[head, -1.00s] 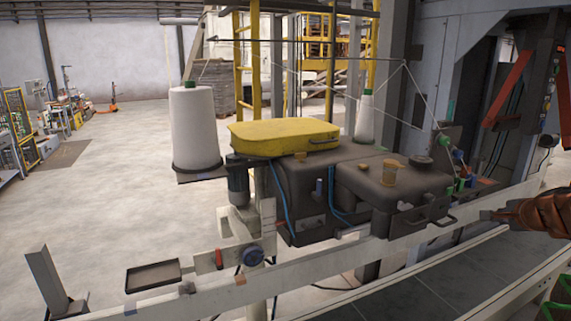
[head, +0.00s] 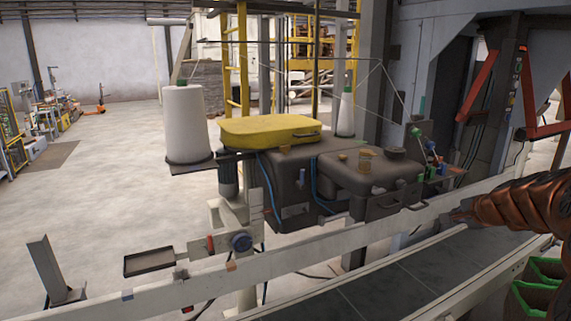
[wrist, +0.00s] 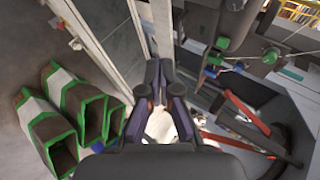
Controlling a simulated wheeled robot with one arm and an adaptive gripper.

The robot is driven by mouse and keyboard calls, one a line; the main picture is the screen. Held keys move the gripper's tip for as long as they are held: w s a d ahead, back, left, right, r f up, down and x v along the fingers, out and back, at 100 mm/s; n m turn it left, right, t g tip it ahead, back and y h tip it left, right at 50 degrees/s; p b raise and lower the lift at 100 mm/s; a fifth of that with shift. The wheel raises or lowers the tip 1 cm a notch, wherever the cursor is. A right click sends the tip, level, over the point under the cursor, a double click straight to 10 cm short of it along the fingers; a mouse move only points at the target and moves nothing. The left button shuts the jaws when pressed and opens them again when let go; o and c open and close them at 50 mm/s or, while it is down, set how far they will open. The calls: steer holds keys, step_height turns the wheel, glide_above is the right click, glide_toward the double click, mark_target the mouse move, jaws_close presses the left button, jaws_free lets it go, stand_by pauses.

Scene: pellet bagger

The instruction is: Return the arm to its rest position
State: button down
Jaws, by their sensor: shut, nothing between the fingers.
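My arm, copper-coloured, reaches in from the right edge of the head view. My gripper (head: 458,215) is at its left end, small and dark, in front of the pale rail by the sewing machine (head: 370,188). In the wrist view my gripper (wrist: 159,78) points up the picture with its two dark fingers close together. It is shut and nothing shows between the fingertips. The rest of the arm is cut off by the frame.
The conveyor (head: 415,270) runs below the arm, bordered by the pale rail (head: 340,243). Green-edged open bags (wrist: 45,130) stand left of my gripper in the wrist view. A yellow cover (head: 268,129) and thread cone (head: 187,125) are farther left. Open floor lies beyond.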

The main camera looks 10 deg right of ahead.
steer(key=s+a+f+n+g+y, duration=0.1)
steer(key=a+f+n+y, duration=0.15)
steer(key=a, duration=0.75)
steer(key=s+a+f+n+g+y, duration=0.1)
steer(key=s+a+n, duration=0.15)
steer(key=a, duration=0.65)
steer(key=s+a+f+n+g, duration=0.2)
steer(key=s+a+n, duration=0.15)
steer(key=a, duration=0.25)
steer(key=s+a+f+n+g, duration=0.1)
steer(key=s+a+n+g, duration=0.1)
steer(key=s+a, duration=0.35)
steer(key=s+a+f+n+g, duration=0.1)
steer(key=s+f+n+g, duration=0.1)
steer(key=s, duration=0.6)
steer(key=s+a+f+n+g+h, duration=0.1)
steer(key=s+a+f+n+g, duration=0.1)
steer(key=s, duration=0.6)
steer(key=s+a+f+n+g+h, duration=0.1)
steer(key=s+a+f+n+g, duration=0.1)
steer(key=s, duration=0.7)
steer(key=shift+a+n, duration=0.15)
steer(key=shift+n, duration=0.4)
steer(key=c, duration=1.9)
jaws_free()
steer(key=shift+w+f, duration=0.1)
